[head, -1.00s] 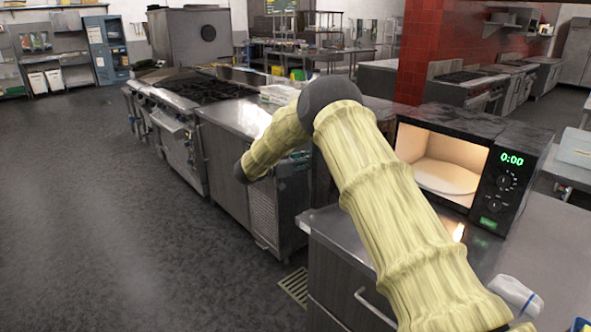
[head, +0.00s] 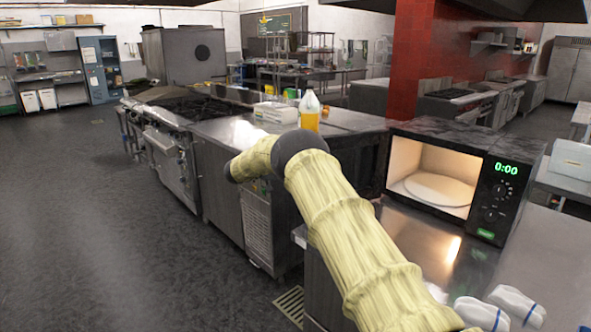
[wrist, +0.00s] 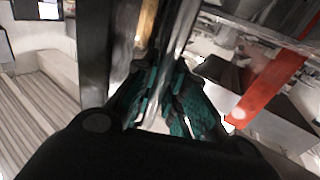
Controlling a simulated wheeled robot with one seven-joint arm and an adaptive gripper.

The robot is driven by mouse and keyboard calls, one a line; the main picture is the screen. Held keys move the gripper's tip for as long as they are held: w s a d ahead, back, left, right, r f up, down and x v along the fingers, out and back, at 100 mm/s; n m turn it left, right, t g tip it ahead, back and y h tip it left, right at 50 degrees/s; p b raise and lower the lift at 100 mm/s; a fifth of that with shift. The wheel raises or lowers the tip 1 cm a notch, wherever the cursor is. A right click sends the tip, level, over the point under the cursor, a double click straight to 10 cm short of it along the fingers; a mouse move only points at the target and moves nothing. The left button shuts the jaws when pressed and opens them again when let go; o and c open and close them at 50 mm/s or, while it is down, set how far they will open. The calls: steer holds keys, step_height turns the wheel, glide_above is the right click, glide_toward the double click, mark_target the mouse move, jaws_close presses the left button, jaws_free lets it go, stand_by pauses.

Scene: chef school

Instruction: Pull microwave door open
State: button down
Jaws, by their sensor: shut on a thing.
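The microwave (head: 490,180) stands on the metal counter at the right in the head view. Its lit cavity is exposed, with a round plate (head: 438,190) inside and a green 0:00 display. A dark panel (head: 368,168), apparently the swung-out door, extends from its left side, partly behind my arm. My gripper is hidden behind my arm in the head view. In the wrist view, the teal fingers of my gripper (wrist: 168,105) are closed around a shiny metal bar (wrist: 183,35), apparently the door handle. A dark edge stands to the left of the bar.
A bottle of yellow liquid (head: 309,112) and a white box (head: 275,113) stand on the counter behind my arm. White objects with blue edges (head: 500,308) lie at the front right. Stoves (head: 185,115) line the left counter. Open floor (head: 100,230) lies to the left.

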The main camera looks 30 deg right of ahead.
steer(key=shift+d, duration=0.2)
steer(key=c, duration=1.8)
jaws_free()
steer(key=shift+c, duration=0.2)
steer(key=shift+o, duration=0.6)
steer(key=shift+s+d, duration=0.15)
steer(key=shift+d, duration=0.05)
steer(key=v, duration=1.2)
steer(key=shift+a+f, duration=0.1)
steer(key=shift+f, duration=0.05)
